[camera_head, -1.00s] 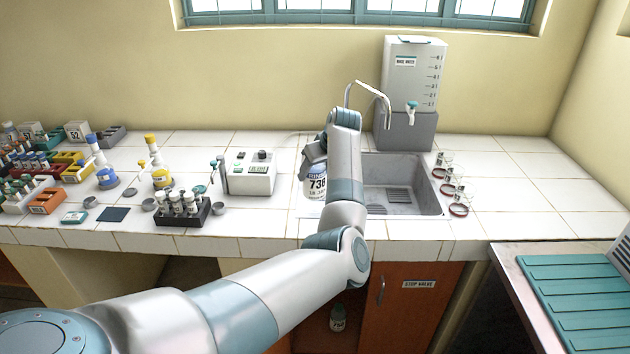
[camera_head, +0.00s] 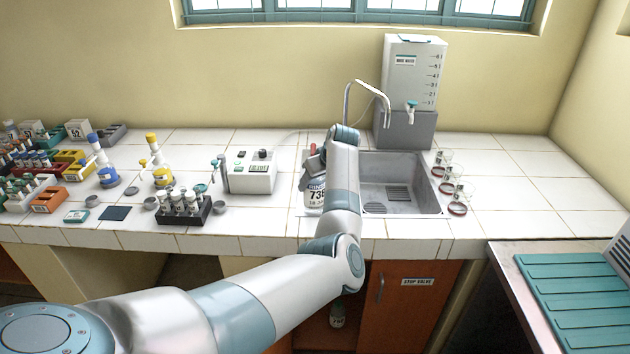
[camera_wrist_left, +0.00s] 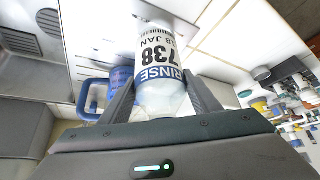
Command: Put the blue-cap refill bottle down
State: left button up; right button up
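The refill bottle (camera_head: 317,196) is white with a blue-edged label reading RINSE, 738 and 18 JAN. It is upright at the counter's front, left of the sink; I cannot tell whether its base touches the tiles. My left gripper (camera_head: 314,172) is at its upper part. In the left wrist view the two fingers (camera_wrist_left: 163,88) are against both sides of the bottle (camera_wrist_left: 158,52) near the blue band. The cap is not clearly visible. My right gripper is not in view.
The sink (camera_head: 400,180) lies right of the bottle, under a curved tap (camera_head: 366,86). A white device (camera_head: 252,175) and a black vial rack (camera_head: 184,210) stand to the left. Ringed glassware (camera_head: 457,208) is right of the sink. Another bottle (camera_head: 338,315) stands in the cupboard below.

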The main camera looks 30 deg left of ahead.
pick_arm(q)
jog(key=o, duration=0.3)
jog(key=shift+r, duration=0.1)
jog(key=b+v, duration=0.2)
jog(key=v, duration=1)
jog(key=shift+r, duration=0.1)
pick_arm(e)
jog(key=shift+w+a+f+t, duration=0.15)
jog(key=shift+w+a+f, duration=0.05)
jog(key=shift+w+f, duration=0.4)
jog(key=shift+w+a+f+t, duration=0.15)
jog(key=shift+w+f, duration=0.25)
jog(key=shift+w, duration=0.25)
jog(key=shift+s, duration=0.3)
